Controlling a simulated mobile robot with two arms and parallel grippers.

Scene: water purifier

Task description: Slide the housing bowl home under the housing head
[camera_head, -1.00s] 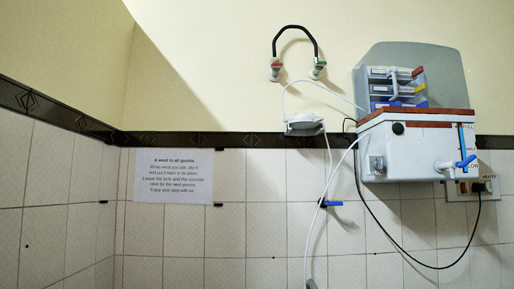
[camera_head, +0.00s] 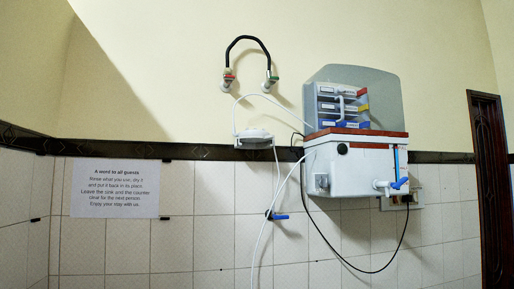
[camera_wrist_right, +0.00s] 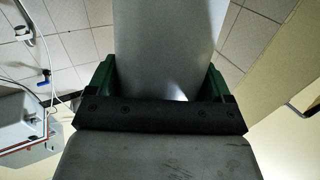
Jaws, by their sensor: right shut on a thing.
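The housing head (camera_head: 254,138) is a small white cap on the wall at the dark tile border in the head view, with thin white tubes at it. Its underside is open to the air, with no bowl under it. In the right wrist view my right gripper (camera_wrist_right: 168,85), with green fingers and a dark bar, is shut on a smooth pale grey round-sided body (camera_wrist_right: 165,35), which looks like the housing bowl. Its far end runs out of the frame, so its rim is hidden. Neither gripper shows in the head view.
A white purifier tank (camera_head: 350,175) with a red-brown lid rim and a blue-handled tap (camera_head: 398,184) hangs right of the head. A blue valve (camera_head: 278,217) sits on the wall below the head. White tubes and a black cable hang loosely there.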

